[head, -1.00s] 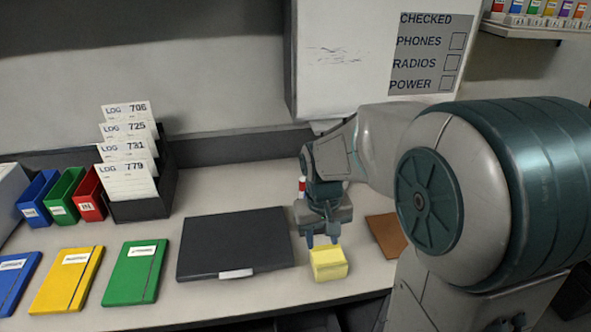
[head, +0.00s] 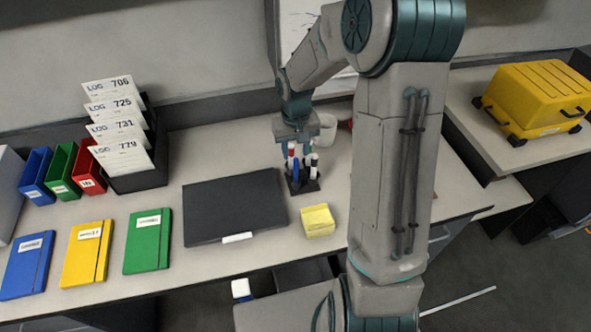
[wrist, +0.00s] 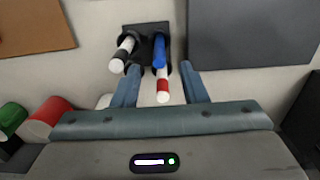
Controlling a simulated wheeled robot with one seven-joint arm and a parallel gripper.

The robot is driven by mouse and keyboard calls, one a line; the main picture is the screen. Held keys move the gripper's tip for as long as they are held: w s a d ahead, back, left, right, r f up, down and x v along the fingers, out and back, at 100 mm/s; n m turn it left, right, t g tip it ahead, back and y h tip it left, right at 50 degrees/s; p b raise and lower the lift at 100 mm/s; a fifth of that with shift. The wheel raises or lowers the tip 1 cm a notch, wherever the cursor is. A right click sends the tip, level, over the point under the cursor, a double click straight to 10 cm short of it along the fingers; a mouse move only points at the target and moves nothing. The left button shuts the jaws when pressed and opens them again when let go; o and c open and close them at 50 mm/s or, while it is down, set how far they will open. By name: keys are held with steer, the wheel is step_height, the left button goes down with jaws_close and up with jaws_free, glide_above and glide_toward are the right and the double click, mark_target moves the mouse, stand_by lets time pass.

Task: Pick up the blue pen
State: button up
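The blue pen (wrist: 159,50) stands in a small black pen holder (wrist: 150,28). A red-banded white pen (wrist: 162,88) and a black-and-white marker (wrist: 121,54) stand close to the blue pen. My gripper (wrist: 160,68) is open and empty, pointing down above the holder. In the wrist view the blue and red-banded pens appear between its fingers; I cannot tell whether the fingertips reach down beside them. The head view shows my gripper (head: 299,146) above the pens.
A flat dark folder (head: 235,205) lies left of the holder and a yellow note block (head: 318,221) in front. Blue, yellow and green notebooks (head: 148,240) lie further left.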

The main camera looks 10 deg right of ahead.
mark_target(296, 170)
steer(key=shift+s+f+p, duration=0.1)
steer(key=shift+f+p, duration=0.6)
steer(key=shift+f, duration=3.6)
jaws_close()
